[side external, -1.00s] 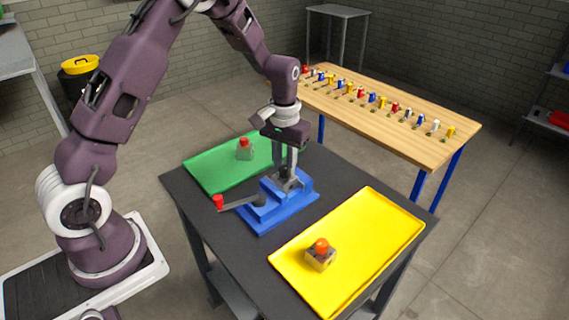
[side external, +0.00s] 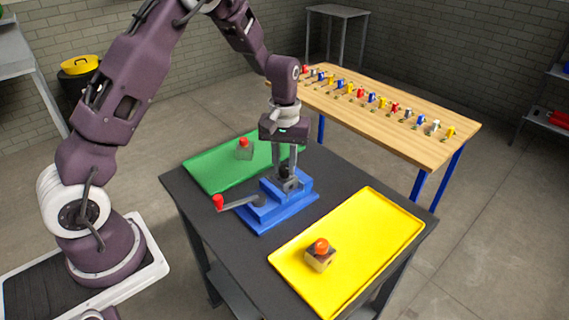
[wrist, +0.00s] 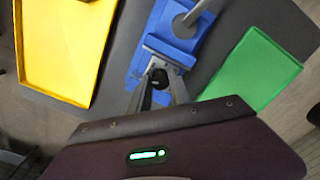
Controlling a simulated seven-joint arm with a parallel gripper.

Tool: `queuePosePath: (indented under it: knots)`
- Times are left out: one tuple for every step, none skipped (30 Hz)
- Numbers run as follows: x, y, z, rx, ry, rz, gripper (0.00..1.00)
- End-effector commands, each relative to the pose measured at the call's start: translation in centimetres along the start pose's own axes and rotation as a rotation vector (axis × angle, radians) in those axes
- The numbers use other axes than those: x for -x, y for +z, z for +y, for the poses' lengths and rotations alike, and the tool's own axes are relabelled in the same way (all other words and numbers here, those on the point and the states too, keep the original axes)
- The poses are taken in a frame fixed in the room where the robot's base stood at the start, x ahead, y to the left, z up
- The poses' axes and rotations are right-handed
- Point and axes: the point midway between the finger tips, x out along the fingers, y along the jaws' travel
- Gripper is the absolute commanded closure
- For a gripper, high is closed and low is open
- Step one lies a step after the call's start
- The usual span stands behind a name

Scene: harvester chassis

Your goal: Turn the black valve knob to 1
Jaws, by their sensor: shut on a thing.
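The black valve knob (side external: 284,172) sits on a grey block on the blue fixture (side external: 265,215), in the middle of the dark table. In the wrist view the knob (wrist: 158,78) shows as a dark shape between my fingers. My gripper (side external: 286,174) points straight down and is shut on the knob, with its fingers hiding much of it. My gripper (wrist: 157,90) also shows from above in the wrist view. I cannot read any number marks around the knob.
A grey lever (side external: 240,203) with a red end sticks out left from the blue fixture. A green tray (side external: 215,172) and a yellow tray (side external: 375,240) flank the fixture, each holding a block with a coloured top. A wooden table (side external: 400,125) with several small coloured parts stands behind.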

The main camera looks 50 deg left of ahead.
Motion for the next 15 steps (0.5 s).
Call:
queuePosePath:
  knots:
    - [0.12,-0.16,0.06,0.002,0.003,0.005,1.0]
    - [0.12,-0.16,0.06,0.002,0.003,0.005,1.0]
    - [0.12,-0.16,0.06,0.002,0.003,0.005,1.0]
    - [0.12,-0.16,0.06,0.002,0.003,0.005,1.0]
    - [0.12,-0.16,0.06,0.002,0.003,0.005,1.0]
    - [0.11,-0.16,0.06,0.001,0.003,0.005,1.0]
    - [0.11,-0.16,0.06,0.001,0.003,0.005,0.7]
    - [0.11,-0.16,0.06,0.001,0.003,0.005,0.64]
    - [0.09,-0.14,0.05,0.001,0.002,0.004,0.56]
    - [0.08,-0.13,0.04,0.001,0.002,0.004,0.54]
    - [0.07,-0.11,0.04,0.001,0.002,0.003,0.54]
    - [0.06,-0.1,0.03,0.0,0.002,0.003,0.54]
    - [0.06,-0.09,0.03,0.0,0.001,0.003,0.54]
    - [0.05,-0.08,0.02,0.0,0.001,0.002,0.54]
    - [0.04,-0.07,0.02,0.0,0.001,0.002,0.54]
